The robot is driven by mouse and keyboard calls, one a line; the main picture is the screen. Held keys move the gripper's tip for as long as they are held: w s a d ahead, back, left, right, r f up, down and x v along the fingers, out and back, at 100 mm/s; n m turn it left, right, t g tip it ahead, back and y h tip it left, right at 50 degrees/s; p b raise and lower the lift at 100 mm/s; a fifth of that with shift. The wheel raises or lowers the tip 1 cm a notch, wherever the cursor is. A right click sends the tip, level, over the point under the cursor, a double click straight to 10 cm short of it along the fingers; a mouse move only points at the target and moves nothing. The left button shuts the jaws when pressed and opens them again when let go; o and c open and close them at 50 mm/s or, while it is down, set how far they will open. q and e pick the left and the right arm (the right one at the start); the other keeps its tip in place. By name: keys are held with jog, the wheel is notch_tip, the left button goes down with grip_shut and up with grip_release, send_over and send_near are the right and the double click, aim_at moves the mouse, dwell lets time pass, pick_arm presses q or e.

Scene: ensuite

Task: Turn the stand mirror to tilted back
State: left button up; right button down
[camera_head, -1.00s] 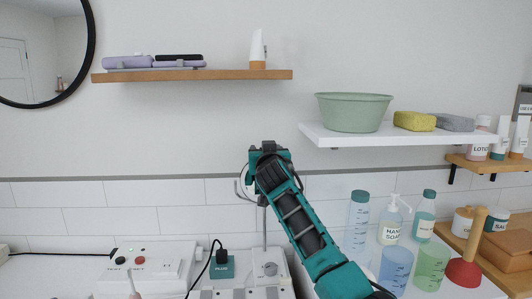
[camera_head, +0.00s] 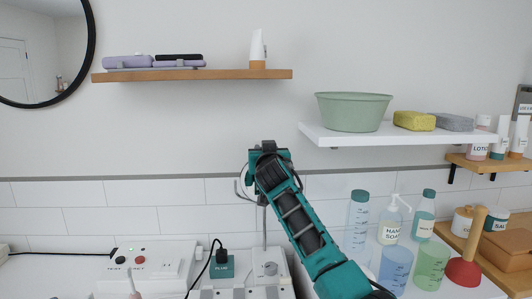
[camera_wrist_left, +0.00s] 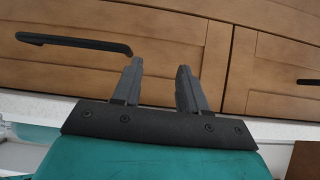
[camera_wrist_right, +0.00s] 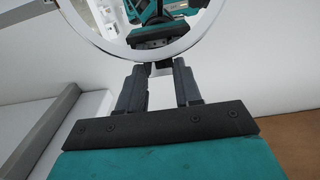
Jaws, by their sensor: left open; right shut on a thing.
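The stand mirror is a round mirror with a pale rim on a thin stand. In the head view its stand (camera_head: 264,228) rises from the counter, and most of its disc is hidden behind my right gripper (camera_head: 268,150). In the right wrist view the round mirror (camera_wrist_right: 185,12) fills the top and reflects my teal arm. My right gripper (camera_wrist_right: 158,66) is shut on the lower edge of the mirror, at a small dark part below the rim. My left gripper (camera_wrist_left: 158,68) is open and empty in front of wooden cabinet doors (camera_wrist_left: 180,50), outside the head view.
White boxes with plugs (camera_head: 222,264) stand on the counter left of the mirror. Bottles (camera_head: 390,222), cups (camera_head: 396,270) and a plunger (camera_head: 464,272) stand to the right. A white shelf (camera_head: 330,134) with a green basin (camera_head: 354,112) hangs above right.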

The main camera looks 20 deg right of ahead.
jog(key=w+b, duration=0.2)
jog(key=shift+w+d+r, duration=0.2)
jog(key=shift+w+d, duration=0.1)
jog(key=shift+d, duration=0.05)
jog(key=shift+w+r+b, duration=0.25)
jog(key=shift+r+b, duration=0.05)
jog(key=shift+b, duration=0.05)
jog(key=c, duration=1.1)
grip_release()
jog(key=shift+c, duration=0.2)
jog(key=o, duration=0.4)
jog(key=shift+f, duration=0.3)
jog(key=shift+s, duration=0.1)
